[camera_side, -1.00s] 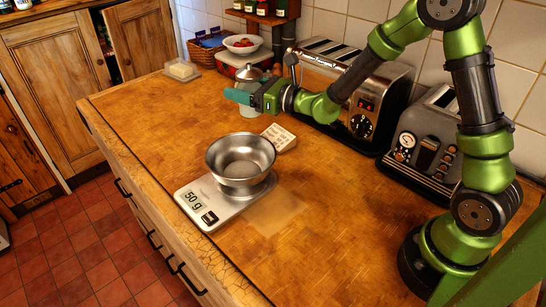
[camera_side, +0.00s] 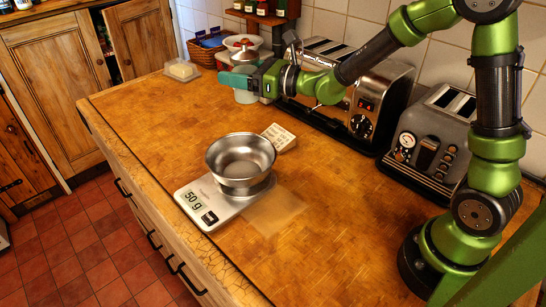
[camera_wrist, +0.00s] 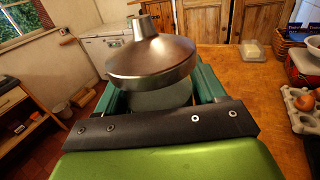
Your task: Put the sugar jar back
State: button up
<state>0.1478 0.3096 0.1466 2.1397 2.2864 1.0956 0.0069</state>
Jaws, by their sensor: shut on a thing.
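The sugar jar (camera_side: 245,97) is a pale glass jar with a domed metal lid (camera_side: 245,58). My gripper (camera_side: 238,81) is shut around its body from the right, at the far end of the worktop in the side view. The jar is upright and appears held a little above the wood. In the wrist view the lid (camera_wrist: 152,62) stands above the green fingers of my gripper (camera_wrist: 155,97), and most of the body is hidden. A small pine shelf (camera_side: 266,18) with several jars is on the wall behind.
A long toaster (camera_side: 378,93) and a grey toaster (camera_side: 428,140) stand along the wall. A scale (camera_side: 205,205) reading 50 g bears a steel bowl (camera_side: 240,160), with a small card (camera_side: 279,137) beside it. A basket (camera_side: 205,52) and butter dish (camera_side: 182,70) are at the back. The front-left worktop is clear.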

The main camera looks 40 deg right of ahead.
jog(key=s+a+n+g+y, duration=0.55)
jog(key=s+a+g, duration=0.2)
jog(key=s, duration=0.45)
jog(key=s+a+n+g+y, duration=0.55)
jog(key=s+a, duration=0.35)
jog(key=s, duration=0.2)
jog(key=shift+g+h, duration=0.3)
jog(key=shift+h, duration=0.1)
jog(key=shift+s+d+f, duration=0.1)
jog(key=shift+d+f, duration=0.05)
jog(key=shift+f, duration=5.2)
jog(key=shift+s+d+f, duration=0.1)
jog(key=shift+f, duration=5.25)
jog(key=shift+f, duration=0.15)
jog(key=o, duration=1.3)
